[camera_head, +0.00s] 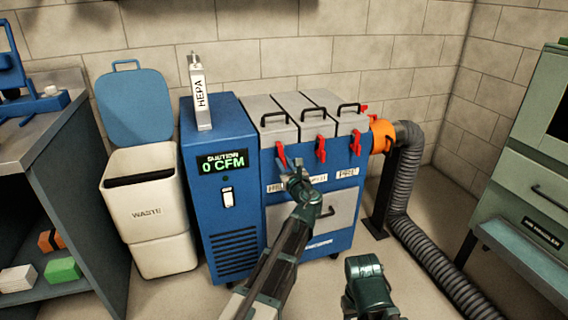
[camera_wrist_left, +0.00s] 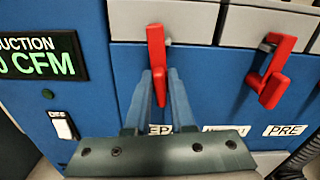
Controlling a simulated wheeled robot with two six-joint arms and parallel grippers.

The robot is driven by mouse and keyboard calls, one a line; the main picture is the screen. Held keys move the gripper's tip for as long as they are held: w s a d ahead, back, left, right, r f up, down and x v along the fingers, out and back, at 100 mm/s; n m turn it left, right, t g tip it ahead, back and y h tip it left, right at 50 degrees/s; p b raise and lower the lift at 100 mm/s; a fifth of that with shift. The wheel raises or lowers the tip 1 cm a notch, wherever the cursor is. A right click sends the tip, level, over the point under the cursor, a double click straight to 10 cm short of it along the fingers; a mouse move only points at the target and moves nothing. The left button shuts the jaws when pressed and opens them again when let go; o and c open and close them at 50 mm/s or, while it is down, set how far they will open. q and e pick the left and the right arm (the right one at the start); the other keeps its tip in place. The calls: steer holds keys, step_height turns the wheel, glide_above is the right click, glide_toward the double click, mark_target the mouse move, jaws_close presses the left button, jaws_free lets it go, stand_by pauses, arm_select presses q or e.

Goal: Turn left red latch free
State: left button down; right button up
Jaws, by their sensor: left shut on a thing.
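The left red latch (camera_head: 281,154) is on the front of the blue suction unit (camera_head: 222,135), below the leftmost grey lid. It shows in the left wrist view (camera_wrist_left: 156,50) with its handle hanging down. My left gripper (camera_head: 292,168) is shut on the latch's lower end, one finger on each side in the left wrist view (camera_wrist_left: 158,95). The middle red latch (camera_head: 320,148) also shows in the left wrist view (camera_wrist_left: 272,75), and a third latch (camera_head: 356,140) is at the right. My right arm shows at bottom centre; its jaws cannot be made out.
A display reading 0 CFM (camera_head: 222,161) and a switch (camera_head: 227,197) are left of the latches. A HEPA box (camera_head: 201,100) stands on the unit. A waste bin (camera_head: 147,210) is at the left. A grey hose (camera_head: 400,190) runs down at the right.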

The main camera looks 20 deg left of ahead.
arm_select(q)
steer(key=n, duration=0.4)
steer(key=shift+s+a, duration=0.1)
steer(key=n, duration=0.4)
steer(key=shift+a+f, duration=0.1)
steer(key=shift+f, duration=0.05)
steer(key=shift+s+a+f+n+b, duration=0.1)
steer(key=shift+f+n+b, duration=0.1)
steer(key=shift+n, duration=1.85)
steer(key=shift+s+f+n+b, duration=0.1)
steer(key=shift+n+b, duration=0.1)
steer(key=shift+n, duration=1.85)
steer(key=c, duration=0.9)
jaws_free()
steer(key=v, duration=1.3)
steer(key=shift+s+d, duration=0.25)
steer(key=shift+d, duration=0.05)
